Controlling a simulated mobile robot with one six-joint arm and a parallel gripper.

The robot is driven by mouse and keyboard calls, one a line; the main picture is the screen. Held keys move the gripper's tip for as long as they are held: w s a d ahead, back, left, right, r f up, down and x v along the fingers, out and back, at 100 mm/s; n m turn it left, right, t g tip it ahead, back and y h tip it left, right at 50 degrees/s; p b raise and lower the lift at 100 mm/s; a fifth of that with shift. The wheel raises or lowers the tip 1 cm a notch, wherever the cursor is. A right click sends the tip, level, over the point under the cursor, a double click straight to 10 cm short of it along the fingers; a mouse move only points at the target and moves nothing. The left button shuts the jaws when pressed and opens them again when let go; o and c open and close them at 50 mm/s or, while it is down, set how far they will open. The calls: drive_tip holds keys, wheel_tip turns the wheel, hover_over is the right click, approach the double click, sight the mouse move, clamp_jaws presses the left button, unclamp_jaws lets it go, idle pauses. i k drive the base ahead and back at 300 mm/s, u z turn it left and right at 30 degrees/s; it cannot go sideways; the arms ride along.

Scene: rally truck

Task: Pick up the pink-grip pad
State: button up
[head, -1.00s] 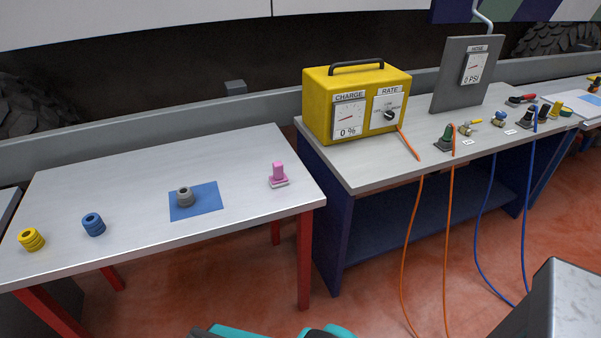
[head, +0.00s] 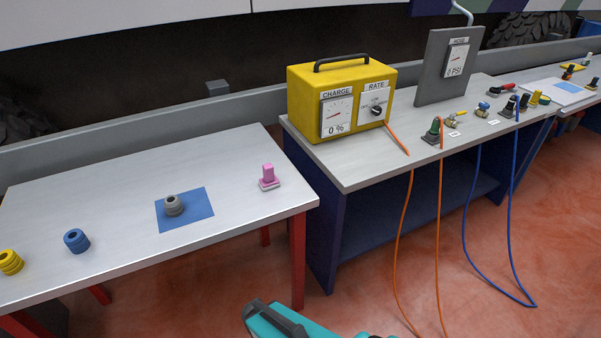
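The pink-grip pad (head: 268,177) stands upright near the right end of the light metal table (head: 120,205) on the left. It has a pink block grip on a small, flat, pale base. Nothing touches it, and it is in plain sight. Teal and dark parts of my own arm show at the bottom edge of the head view. My gripper's fingertips cannot be made out there, so whether it is open or shut does not show.
A grey ringed piece (head: 174,205) sits on a blue mat (head: 199,216) left of the pad. Blue (head: 76,241) and yellow (head: 10,262) ringed pieces stand farther left. A yellow charger box (head: 341,98) is on the bench to the right. Orange and blue cables hang down its front.

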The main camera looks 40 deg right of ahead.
sight(269, 182)
drive_tip(key=z, duration=0.7)
drive_tip(key=k, duration=0.95)
drive_tip(key=u, duration=0.05)
drive_tip(key=i, duration=0.85)
